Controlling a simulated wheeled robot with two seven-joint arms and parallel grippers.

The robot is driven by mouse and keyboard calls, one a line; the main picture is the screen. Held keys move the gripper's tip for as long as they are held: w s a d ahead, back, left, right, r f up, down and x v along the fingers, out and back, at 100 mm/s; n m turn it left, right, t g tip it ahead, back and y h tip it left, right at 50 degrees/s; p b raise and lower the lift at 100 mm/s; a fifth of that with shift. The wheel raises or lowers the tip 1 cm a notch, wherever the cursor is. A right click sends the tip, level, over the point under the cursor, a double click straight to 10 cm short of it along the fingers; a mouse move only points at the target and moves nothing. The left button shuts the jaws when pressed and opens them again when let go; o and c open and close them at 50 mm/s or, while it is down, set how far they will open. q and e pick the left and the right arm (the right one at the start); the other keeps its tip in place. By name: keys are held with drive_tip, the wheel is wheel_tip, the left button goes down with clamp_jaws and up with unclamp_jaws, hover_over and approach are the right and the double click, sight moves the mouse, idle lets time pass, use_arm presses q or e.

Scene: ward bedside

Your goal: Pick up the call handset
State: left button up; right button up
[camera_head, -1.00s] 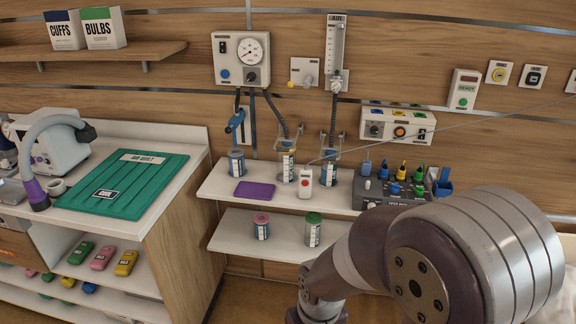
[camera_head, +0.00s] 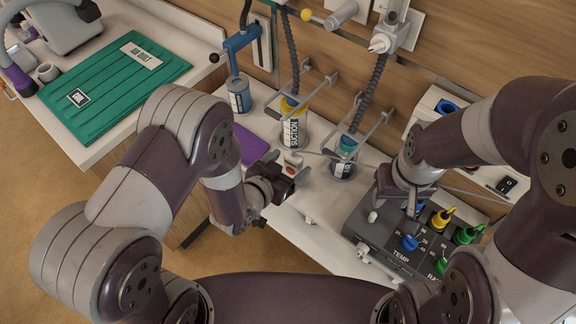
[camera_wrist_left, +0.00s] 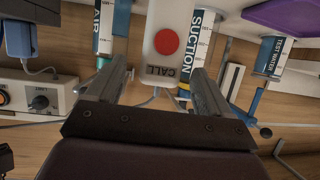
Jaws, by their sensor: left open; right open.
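The call handset (camera_wrist_left: 166,42) is white with a round red button and the word CALL. In the left wrist view it lies ahead of and between the two fingers of my left gripper (camera_wrist_left: 157,75), with gaps at its sides. In the head view only a small part of the handset (camera_head: 291,164) shows beside my left gripper (camera_head: 284,181), which is open. Much of it is hidden there by the gripper. My right gripper (camera_head: 404,202) is over the grey test box (camera_head: 385,228); its fingers are partly hidden, and it holds nothing I can make out.

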sight(298, 155)
use_arm(q)
drive_tip(key=p+x, duration=0.1)
drive_tip(key=x, duration=0.4)
drive_tip(key=shift+w+r, duration=0.1)
drive_tip(key=shift+r, duration=0.05)
drive_tip(key=shift+w+d, duration=0.1)
drive_tip(key=shift+w, duration=0.1)
drive_tip(key=shift+s+a, duration=0.2)
drive_tip(key=shift+s, duration=0.05)
drive_tip(key=c, duration=1.1)
drive_tip(key=shift+w+d, duration=0.1)
use_arm(e)
drive_tip(key=shift+s+a+r, duration=0.25)
drive_tip(key=shift+s+r, duration=0.05)
drive_tip(key=shift+r, duration=0.35)
use_arm(q)
drive_tip(key=shift+r, duration=0.1)
